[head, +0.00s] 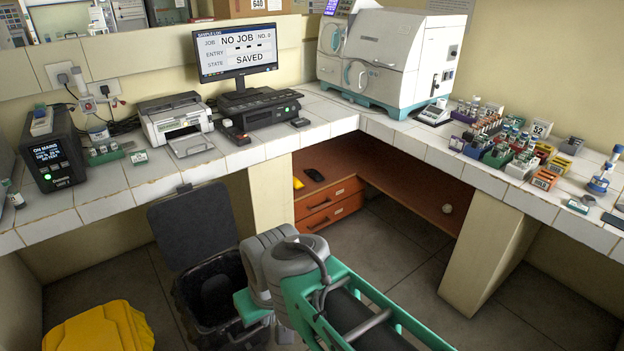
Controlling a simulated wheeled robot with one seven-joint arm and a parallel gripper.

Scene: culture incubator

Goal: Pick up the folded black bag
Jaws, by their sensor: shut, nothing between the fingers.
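I cannot clearly make out a folded black bag. A small dark object (314,175) lies on the brown low shelf under the counter corner; it is too small to tell what it is. A black bin (222,300) stands on the floor at the lower left, with a black liner inside and its lid raised. My arm reaches in from the lower right, and its grey wrist joints cover part of the bin's right side. My gripper's fingers do not show.
A yellow bag (100,328) sits on the floor at the lower left. The white-tiled counter (330,118) holds a printer (175,120), a monitor (236,52), an analyser (385,60) and several tube racks. Tiled floor (395,225) is open beyond my arm, beside a counter support (487,240).

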